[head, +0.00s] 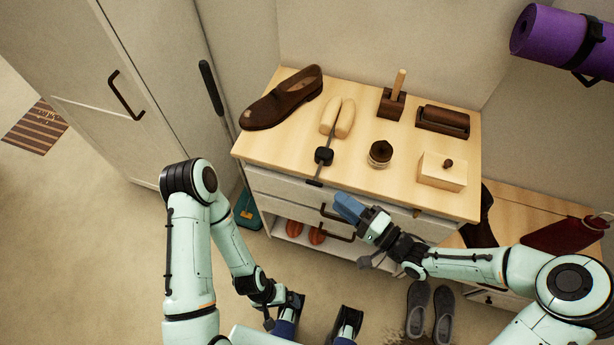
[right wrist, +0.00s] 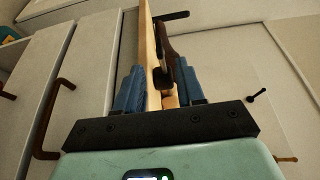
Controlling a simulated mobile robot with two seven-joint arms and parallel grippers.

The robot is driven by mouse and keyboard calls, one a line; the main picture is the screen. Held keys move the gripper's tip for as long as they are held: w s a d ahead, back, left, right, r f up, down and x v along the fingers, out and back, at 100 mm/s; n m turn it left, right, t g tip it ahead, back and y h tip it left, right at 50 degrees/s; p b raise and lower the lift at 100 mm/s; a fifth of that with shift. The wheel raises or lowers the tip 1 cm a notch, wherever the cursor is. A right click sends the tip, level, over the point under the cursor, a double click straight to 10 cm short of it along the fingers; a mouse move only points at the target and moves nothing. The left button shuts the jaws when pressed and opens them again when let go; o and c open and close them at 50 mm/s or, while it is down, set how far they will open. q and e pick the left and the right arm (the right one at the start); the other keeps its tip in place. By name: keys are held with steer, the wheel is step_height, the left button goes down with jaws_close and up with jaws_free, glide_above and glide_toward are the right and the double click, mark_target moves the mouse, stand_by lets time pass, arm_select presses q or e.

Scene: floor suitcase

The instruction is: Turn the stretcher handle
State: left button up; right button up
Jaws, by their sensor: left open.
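The shoe stretcher (head: 337,117), a pair of pale wooden halves, lies on the wooden top of the cabinet. Its dark handle (head: 323,156) extends towards the front edge, with a black hub and a thin rod. My right gripper (head: 348,208) is in front of the drawers, below and right of the handle's end, apart from it. In the right wrist view its blue fingers (right wrist: 160,88) stand apart with a dark knob, likely the handle's hub, seen between them beyond. My left gripper (head: 317,324) is open and empty, low over the floor.
A brown shoe (head: 284,98), a brush on a stand (head: 392,103), a dark brush (head: 442,121), a round tin (head: 380,154) and a pale box (head: 442,171) share the cabinet top (head: 270,147). Grey slippers (head: 418,306) are on the floor.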

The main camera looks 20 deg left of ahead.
mark_target(309, 180)
steer(key=x, duration=1.1)
steer(key=shift+a+b, duration=0.1)
steer(key=shift+b, duration=0.2)
jaws_close()
